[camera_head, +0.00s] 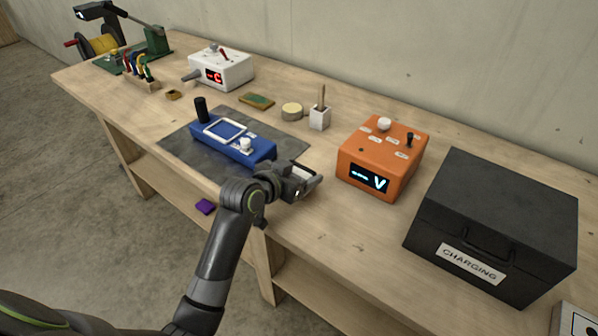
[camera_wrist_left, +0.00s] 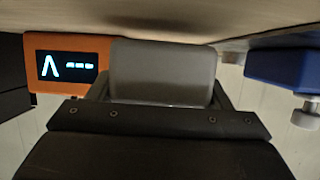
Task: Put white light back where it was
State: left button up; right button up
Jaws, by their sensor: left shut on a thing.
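My left gripper (camera_head: 305,184) is over the front part of the bench, just right of the blue device and in front of the orange box. It is shut on a pale, round-cornered block, likely the white light, mostly hidden by the jaws in the head view. In the left wrist view the block (camera_wrist_left: 162,72) looks plain grey and fills the space between the fingers. No lit face of it shows, and I cannot tell whether it touches the bench. My right gripper is not in view.
The blue device (camera_head: 208,146) sits on a dark mat (camera_head: 178,142). The orange box (camera_head: 378,165) with a lit display and the black CHARGING case (camera_head: 487,232) stand to the right. A white holder (camera_head: 320,119) and round tin (camera_head: 292,110) are behind. Bare bench lies in front of the orange box.

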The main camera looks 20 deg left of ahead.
pick_arm(q)
jog(key=shift+f, duration=0.55)
jog(key=o, duration=1.1)
jog(key=shift+s+f, duration=0.1)
jog(key=shift+o, duration=0.2)
jog(key=shift+r, duration=0.2)
jog(key=v, duration=1.2)
jog(key=shift+r, duration=0.45)
jog(key=shift+f, duration=0.1)
